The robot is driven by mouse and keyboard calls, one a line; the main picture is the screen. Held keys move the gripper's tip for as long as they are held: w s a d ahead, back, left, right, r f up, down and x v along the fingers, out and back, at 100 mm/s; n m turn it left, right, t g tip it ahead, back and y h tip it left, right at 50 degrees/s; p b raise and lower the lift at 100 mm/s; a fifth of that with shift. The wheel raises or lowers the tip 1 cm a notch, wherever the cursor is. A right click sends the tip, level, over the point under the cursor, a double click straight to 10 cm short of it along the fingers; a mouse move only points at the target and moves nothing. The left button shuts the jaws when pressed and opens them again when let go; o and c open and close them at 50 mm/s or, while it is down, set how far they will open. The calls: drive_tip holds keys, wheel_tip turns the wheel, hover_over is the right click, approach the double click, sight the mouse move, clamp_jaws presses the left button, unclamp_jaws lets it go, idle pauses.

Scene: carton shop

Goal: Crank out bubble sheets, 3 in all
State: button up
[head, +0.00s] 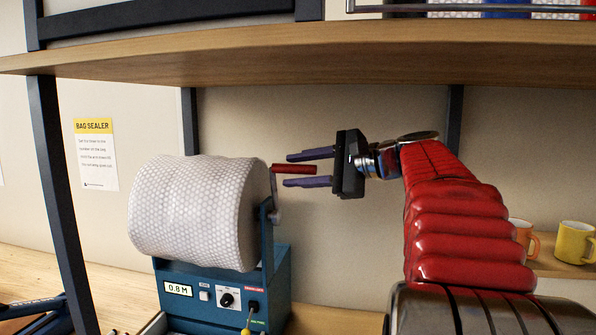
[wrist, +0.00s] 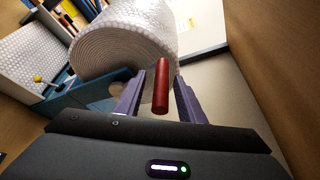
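A large roll of white bubble wrap (head: 190,212) sits on a blue dispenser (head: 275,275) whose display reads 0.8 M. A crank with a red handle (head: 294,169) sticks out to the right of the roll. My gripper (head: 309,168) is open, with its two purple fingers pointing left above and below the handle in the head view. In the wrist view the red handle (wrist: 161,88) lies between the fingers, with gaps on both sides. The roll (wrist: 120,48) shows behind it.
A wooden shelf (head: 300,55) runs above my arm, with dark uprights at the sides. A bag sealer notice (head: 97,154) hangs on the wall at the left.

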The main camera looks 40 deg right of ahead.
drive_tip(key=shift+w+a+f, duration=0.1)
drive_tip(key=shift+w, duration=0.25)
drive_tip(key=shift+c, duration=0.2)
clamp_jaws()
